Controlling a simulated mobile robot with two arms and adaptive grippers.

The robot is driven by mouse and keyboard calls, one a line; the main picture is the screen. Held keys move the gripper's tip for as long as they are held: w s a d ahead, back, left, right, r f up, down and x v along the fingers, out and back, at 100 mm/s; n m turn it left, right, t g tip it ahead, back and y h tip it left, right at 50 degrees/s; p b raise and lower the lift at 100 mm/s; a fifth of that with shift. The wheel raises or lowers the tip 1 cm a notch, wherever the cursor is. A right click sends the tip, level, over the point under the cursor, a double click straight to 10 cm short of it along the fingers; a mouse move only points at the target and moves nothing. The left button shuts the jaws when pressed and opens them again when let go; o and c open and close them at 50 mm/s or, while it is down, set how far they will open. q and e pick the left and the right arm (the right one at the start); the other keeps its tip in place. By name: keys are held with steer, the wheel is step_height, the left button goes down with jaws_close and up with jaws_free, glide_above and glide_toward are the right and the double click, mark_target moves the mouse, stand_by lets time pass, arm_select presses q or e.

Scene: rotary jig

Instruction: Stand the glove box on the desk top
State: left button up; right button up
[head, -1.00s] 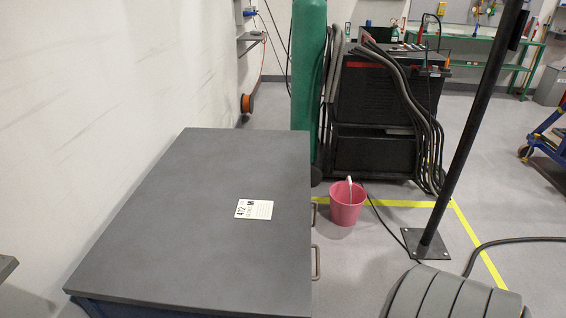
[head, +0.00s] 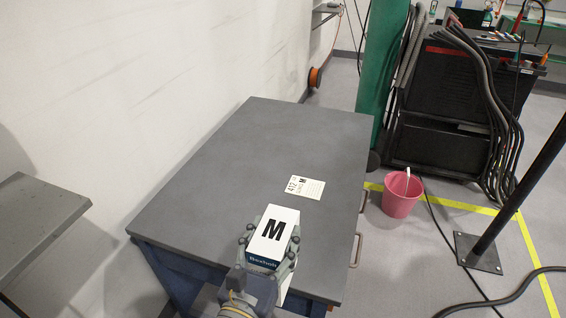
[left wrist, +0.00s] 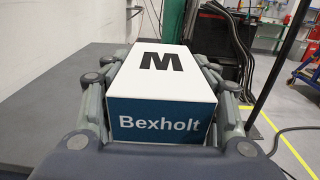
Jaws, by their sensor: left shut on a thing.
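The glove box (head: 274,232) is white with a black M on top and a dark blue end reading "Bexholt". My left gripper (head: 268,243) is shut on it, with fingers along both sides. The box also fills the middle of the left wrist view (left wrist: 163,85) between the fingers (left wrist: 165,88). In the head view the box is over the near part of the grey desk top (head: 225,165); I cannot tell whether it touches it. A white label marked 412 and M (head: 305,187) lies flat on the desk top, just beyond the box. My right gripper is not seen.
The desk top is otherwise bare. A grey shelf (head: 38,225) juts in at the left by the white wall. A pink bucket (head: 401,194), a black cart (head: 445,120) with hoses and a green cylinder (head: 383,70) stand beyond the desk's right side. A black post (head: 520,185) is farther right.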

arm_select(q)
steer(key=w+d+f, duration=0.1)
steer(key=w+f, duration=0.1)
steer(key=w, duration=0.6)
steer(key=w+d+f, duration=0.1)
steer(key=w+f, duration=0.2)
steer(key=w, duration=0.4)
steer(key=shift+w, duration=0.4)
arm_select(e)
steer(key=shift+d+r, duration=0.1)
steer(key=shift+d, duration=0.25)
arm_select(q)
steer(key=o, duration=1.7)
steer(key=shift+f, duration=0.15)
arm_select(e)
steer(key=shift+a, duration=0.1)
arm_select(q)
steer(key=v, duration=1.2)
steer(key=shift+a+b, duration=0.15)
steer(key=shift+b, duration=0.25)
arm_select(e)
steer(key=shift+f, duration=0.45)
